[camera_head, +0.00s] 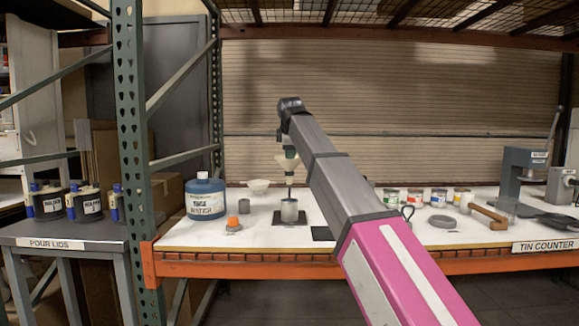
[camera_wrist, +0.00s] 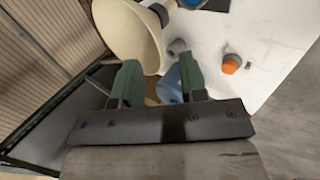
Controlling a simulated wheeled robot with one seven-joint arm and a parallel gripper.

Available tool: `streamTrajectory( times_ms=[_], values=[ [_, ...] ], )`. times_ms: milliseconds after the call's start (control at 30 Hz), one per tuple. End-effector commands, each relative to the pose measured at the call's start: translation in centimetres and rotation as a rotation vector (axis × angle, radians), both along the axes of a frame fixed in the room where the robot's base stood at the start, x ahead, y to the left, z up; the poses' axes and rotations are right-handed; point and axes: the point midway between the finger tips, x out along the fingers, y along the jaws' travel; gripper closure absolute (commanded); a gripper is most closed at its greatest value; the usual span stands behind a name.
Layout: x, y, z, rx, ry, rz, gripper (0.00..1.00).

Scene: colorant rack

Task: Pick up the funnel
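The cream funnel (camera_wrist: 128,32) is large at the top left of the wrist view, wide and cone-shaped, beyond the left green finger. In the head view a cream cone (camera_head: 284,163) shows just below my gripper (camera_head: 290,153), above a tin on a dark stand plate. My gripper (camera_wrist: 159,82) has its green fingers apart in the wrist view, with nothing clearly gripped between them. The funnel's edge runs behind the left finger; I cannot tell whether they touch.
The grey-blue tin (camera_head: 289,210) stands on the plate (camera_head: 291,221). Small tins (camera_head: 438,197) and a press (camera_head: 521,170) stand right. The white counter (camera_head: 350,205) has clear patches.

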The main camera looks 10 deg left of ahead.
Motion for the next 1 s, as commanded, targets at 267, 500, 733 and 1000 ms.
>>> streamTrajectory(
  times_ms=[267,500,733,1000],
  values=[
    [2.1,0.8,-2.1,0.000,0.002,0.000,0.61],
    [3.2,1.1,-3.8,0.001,0.000,0.001,0.61],
    [3.2,1.1,-3.8,0.001,-0.001,0.001,0.84],
    [3.2,1.1,-3.8,0.001,0.000,0.001,1.00]
  ],
)
